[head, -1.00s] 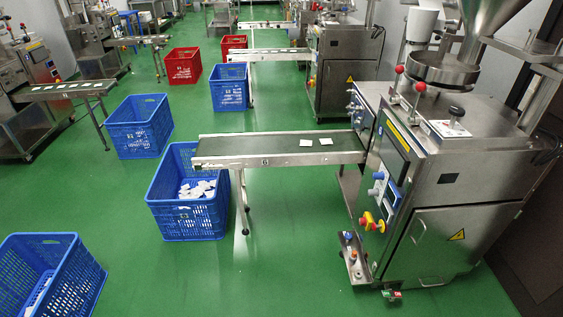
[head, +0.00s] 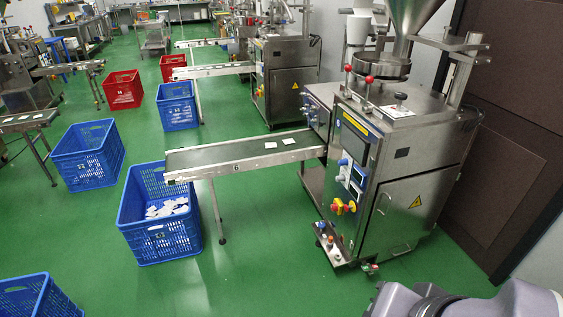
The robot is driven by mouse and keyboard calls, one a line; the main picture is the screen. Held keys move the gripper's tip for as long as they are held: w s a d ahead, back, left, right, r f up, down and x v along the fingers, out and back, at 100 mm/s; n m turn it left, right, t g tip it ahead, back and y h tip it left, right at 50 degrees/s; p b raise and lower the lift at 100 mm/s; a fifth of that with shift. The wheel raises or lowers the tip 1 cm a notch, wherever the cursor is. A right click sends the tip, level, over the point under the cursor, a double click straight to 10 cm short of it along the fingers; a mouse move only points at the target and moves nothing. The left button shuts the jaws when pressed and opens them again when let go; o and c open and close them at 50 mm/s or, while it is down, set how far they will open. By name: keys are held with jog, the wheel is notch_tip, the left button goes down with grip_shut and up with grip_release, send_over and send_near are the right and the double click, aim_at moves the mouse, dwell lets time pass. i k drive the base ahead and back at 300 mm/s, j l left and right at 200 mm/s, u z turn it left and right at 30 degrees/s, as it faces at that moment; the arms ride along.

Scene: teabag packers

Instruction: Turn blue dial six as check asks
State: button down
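The steel packing machine (head: 405,185) stands right of centre, with a conveyor (head: 250,152) marked 6 running left from it. A red-and-yellow button (head: 338,206) sits below. Part of my arm shows at the lower right; my gripper is not in view. No check note is legible.
A blue crate (head: 162,246) with white teabags stands under the conveyor's left end. Other blue crates and two red crates stand farther left and back. A low foot bracket (head: 328,243) juts out at the machine's base. Green floor in front is clear.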

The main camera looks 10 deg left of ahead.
aim_at(342, 162)
jog(key=i+u, duration=0.2)
jog(key=i, duration=0.4)
jog(key=i+u, duration=0.2)
jog(key=i, duration=0.4)
jog(key=i+l+u, duration=0.15)
jog(key=i, duration=0.45)
jog(key=i+l+u, duration=0.2)
jog(key=i, duration=0.4)
